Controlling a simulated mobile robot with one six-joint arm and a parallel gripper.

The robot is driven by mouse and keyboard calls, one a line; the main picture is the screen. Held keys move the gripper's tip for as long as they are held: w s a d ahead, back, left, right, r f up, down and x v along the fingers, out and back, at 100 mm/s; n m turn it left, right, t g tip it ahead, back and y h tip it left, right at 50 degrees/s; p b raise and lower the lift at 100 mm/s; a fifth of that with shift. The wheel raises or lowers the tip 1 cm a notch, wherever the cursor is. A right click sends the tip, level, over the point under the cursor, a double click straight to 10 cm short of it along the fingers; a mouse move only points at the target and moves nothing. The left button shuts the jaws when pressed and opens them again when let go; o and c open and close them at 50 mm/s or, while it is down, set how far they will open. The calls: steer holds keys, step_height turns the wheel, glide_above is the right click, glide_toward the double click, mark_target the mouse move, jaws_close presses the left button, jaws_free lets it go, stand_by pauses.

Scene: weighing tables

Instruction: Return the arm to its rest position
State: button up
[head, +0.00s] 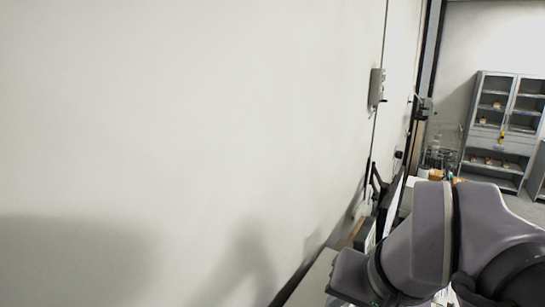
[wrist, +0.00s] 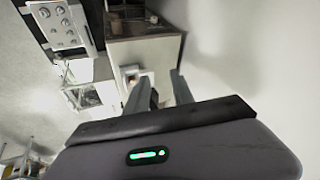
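My gripper (wrist: 155,78) shows in the wrist view, with its two grey fingers apart and nothing clearly held between them. A small dark shape shows between the fingers, but I cannot tell what it is. The gripper body has a lit green strip. In the head view, my purple-grey arm fills the lower right corner, bent close to the wall (head: 190,120). The gripper itself is hidden from the head view.
A grey shelved cabinet (head: 483,135) stands at the far right. A grey box (head: 376,88) is fixed to the wall. Cluttered tables run along the wall.

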steer(key=s+a+f+t, duration=0.2)
steer(key=s+f, duration=0.2)
steer(key=s+f+g+b, duration=0.1)
steer(key=s+f+b, duration=0.2)
steer(key=f+b, duration=3.7)
step_height(320, 180, down, 3)
steer(key=shift+d+f+y, duration=0.1)
steer(key=shift+d+y, duration=0.2)
